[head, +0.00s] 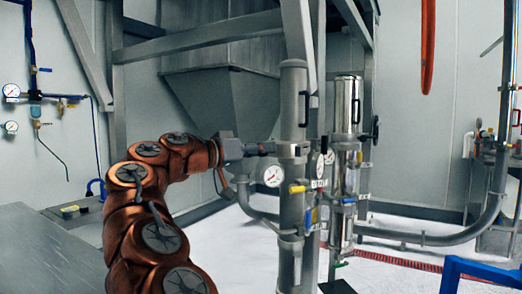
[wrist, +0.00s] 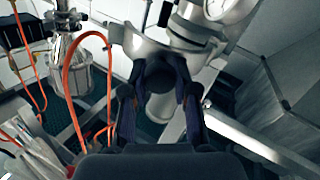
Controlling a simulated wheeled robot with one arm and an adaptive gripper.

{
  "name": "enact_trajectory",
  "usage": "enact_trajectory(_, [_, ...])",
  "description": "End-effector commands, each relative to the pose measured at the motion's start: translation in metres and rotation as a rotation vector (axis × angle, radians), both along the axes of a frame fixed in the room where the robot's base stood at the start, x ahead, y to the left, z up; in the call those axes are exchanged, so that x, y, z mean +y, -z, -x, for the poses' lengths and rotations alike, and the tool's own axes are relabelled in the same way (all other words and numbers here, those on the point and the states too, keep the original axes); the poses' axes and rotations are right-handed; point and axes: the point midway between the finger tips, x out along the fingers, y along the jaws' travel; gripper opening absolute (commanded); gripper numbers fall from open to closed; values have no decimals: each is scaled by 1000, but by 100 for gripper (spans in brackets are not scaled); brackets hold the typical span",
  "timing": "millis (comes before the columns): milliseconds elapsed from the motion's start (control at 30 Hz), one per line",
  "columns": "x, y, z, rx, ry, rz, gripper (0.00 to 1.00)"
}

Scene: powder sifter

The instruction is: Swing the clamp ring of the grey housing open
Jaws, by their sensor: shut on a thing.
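The grey housing (head: 293,95) is a tall upright cylinder with a dark handle on its side, in the middle of the head view. Its clamp ring (head: 292,150) is a grey band around the column below the housing. My gripper (head: 268,148) reaches it from the left, at ring height. In the wrist view my gripper (wrist: 160,84) is shut on a dark round knob (wrist: 160,70), one finger on each side. Curved grey metal (wrist: 140,48) lies just behind the knob. In the head view the knob is hidden, and I cannot tell how far the ring is open.
A shiny steel housing (head: 346,105) stands close to the right. A round gauge (head: 273,176) and a yellow handle (head: 298,189) sit below the ring. A grey hopper (head: 225,100) and frame beams are behind. Orange hoses (wrist: 75,65) hang left in the wrist view.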

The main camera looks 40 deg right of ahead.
Motion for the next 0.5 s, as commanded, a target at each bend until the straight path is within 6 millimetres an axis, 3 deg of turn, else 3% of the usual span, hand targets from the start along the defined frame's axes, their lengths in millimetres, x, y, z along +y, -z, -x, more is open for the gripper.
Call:
enact_trajectory(100, [-1, -1, 1, 0, 3, 2, 0])
enact_trajectory(133, [-1, -1, 1, 0, 3, 2, 31])
enact_trajectory(367, [-1, -1, 1, 0, 2, 1, 55])
enact_trajectory(500, [0, 0, 0, 0, 1, 0, 55])
